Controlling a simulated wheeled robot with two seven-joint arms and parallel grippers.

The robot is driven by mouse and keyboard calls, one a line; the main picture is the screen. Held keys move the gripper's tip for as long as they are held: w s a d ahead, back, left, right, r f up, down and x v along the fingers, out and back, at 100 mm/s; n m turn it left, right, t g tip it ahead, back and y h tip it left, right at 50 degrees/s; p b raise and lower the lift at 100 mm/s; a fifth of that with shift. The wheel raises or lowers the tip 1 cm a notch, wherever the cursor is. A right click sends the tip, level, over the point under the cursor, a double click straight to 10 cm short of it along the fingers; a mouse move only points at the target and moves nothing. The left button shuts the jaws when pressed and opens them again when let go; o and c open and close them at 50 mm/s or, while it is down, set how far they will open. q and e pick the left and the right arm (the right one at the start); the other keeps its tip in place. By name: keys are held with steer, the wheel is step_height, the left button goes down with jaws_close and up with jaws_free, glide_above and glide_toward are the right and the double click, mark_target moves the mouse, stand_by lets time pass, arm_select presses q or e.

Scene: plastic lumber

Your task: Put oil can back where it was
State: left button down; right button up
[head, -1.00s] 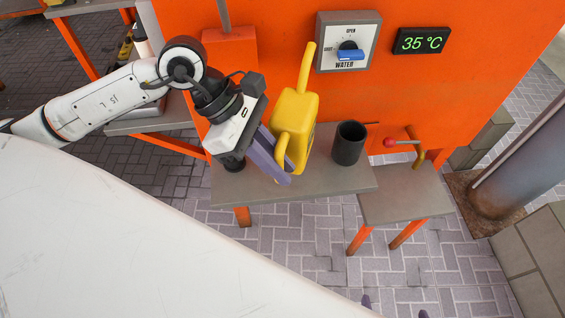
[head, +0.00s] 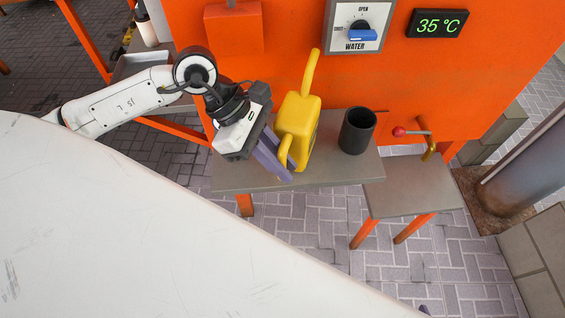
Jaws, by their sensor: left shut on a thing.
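The yellow oil can (head: 300,117) is upright at the grey shelf (head: 240,179), its spout pointing up. I cannot tell whether its base touches the shelf. My left gripper (head: 285,168) comes in from the left with its purple fingers at the can's handle, shut on it. The fingers hide part of the handle.
A dark cup (head: 357,131) stands on the shelf right of the can. A red-knobbed lever (head: 400,131) sits above a lower grey stand (head: 400,190). The orange wall behind carries a water dial (head: 357,28) and a temperature display (head: 437,23).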

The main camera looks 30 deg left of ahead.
arm_select(q)
steer(key=shift+r, duration=0.1)
steer(key=c, duration=1.7)
jaws_free()
steer(key=shift+s, duration=0.1)
steer(key=b+v, duration=0.1)
steer(key=v, duration=1.1)
